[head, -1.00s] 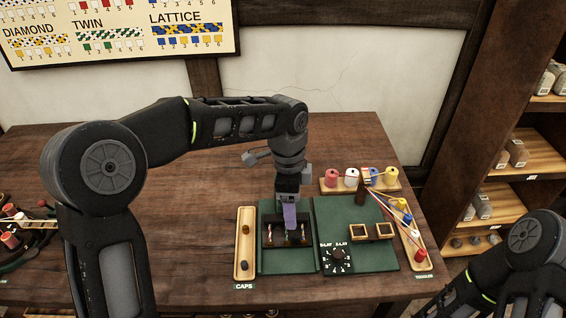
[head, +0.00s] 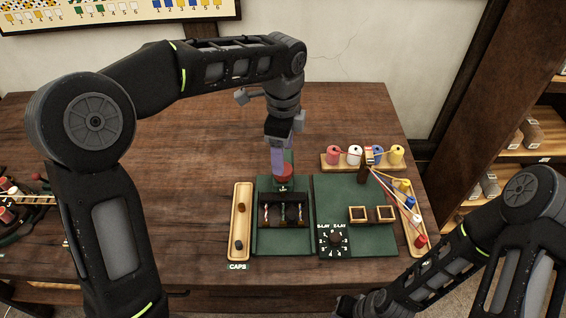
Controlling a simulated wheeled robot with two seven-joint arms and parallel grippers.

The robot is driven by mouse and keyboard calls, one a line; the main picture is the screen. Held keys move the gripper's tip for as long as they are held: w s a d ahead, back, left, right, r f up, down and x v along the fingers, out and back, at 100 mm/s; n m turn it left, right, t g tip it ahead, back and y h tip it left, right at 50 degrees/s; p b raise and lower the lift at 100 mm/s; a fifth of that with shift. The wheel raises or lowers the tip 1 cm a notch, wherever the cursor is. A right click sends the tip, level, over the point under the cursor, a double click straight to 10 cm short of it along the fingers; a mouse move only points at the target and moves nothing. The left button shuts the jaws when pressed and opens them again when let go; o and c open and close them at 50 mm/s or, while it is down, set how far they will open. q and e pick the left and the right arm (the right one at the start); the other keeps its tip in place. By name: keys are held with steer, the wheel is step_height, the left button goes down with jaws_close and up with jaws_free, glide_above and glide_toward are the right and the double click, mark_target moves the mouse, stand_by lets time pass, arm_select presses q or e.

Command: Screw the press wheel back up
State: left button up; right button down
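A caps tray (head: 242,196) stands left of the rack. The table's left middle is clear.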

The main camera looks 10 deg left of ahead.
arm_select(q)
step_height(320, 180, down, 5)
steer(key=shift+p, duration=0.35)
steer(key=c, duration=1.4)
